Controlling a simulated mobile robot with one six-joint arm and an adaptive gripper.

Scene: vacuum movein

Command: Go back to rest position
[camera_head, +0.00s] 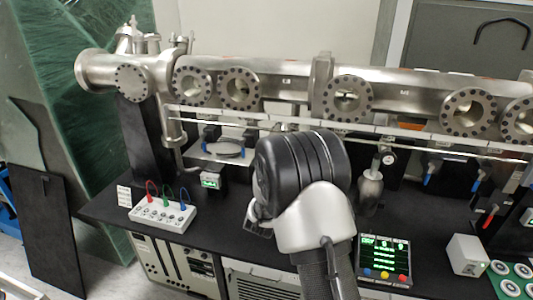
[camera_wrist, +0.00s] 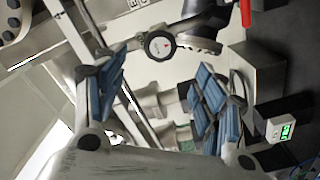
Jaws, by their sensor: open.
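My gripper (camera_wrist: 160,82) is open in the wrist view, with its two blue-padded fingers spread apart. Nothing is held between the pads; metal pipe parts show behind the gap. In the head view my arm rises from the bottom centre over the black bench (camera_head: 105,207), and its dark rounded joint hides most of the gripper and part of the bench.
A long steel vacuum chamber (camera_head: 290,82) with round flanges spans the bench's back. A white box with coloured cables (camera_head: 163,213) stands left, a green-lit controller (camera_head: 384,259) right. A round gauge (camera_wrist: 160,45) and a small green display (camera_wrist: 285,131) lie beyond my fingers.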

